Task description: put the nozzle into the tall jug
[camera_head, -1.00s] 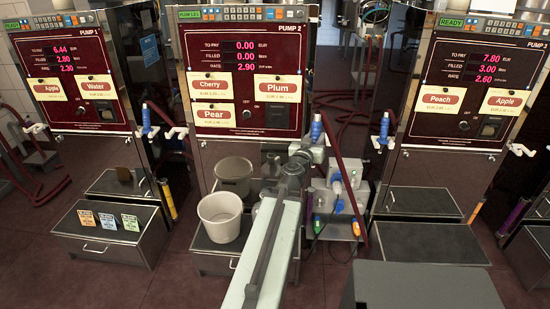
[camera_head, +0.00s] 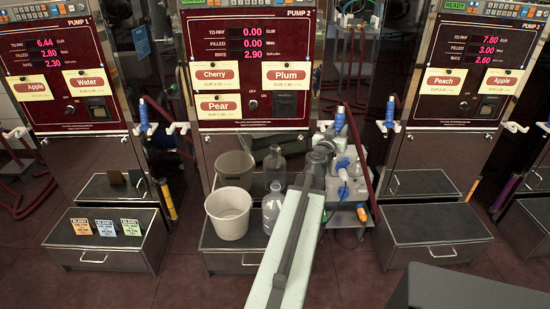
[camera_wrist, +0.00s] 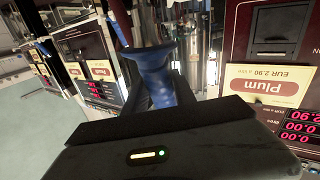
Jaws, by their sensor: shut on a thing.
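The tall jug (camera_head: 269,214) is clear and upright on the pump 2 tray, right of a pale bucket. My arm hides part of its right side. My gripper (camera_head: 335,136) is up and to the right of the jug, beside the right edge of pump 2. It is shut on a blue nozzle (camera_head: 340,118), which is higher than the jug's mouth and apart from it. In the wrist view the blue nozzle (camera_wrist: 155,72) sits in front of my dark gripper body; the fingertips are hard to make out there.
The pale bucket (camera_head: 228,213) stands left of the jug on the pump 2 tray (camera_head: 212,240). Blue nozzles hang at pump 1 (camera_head: 144,113) and pump 3 (camera_head: 390,112). Cards (camera_head: 105,227) stand on the left tray. The right tray (camera_head: 436,222) is bare.

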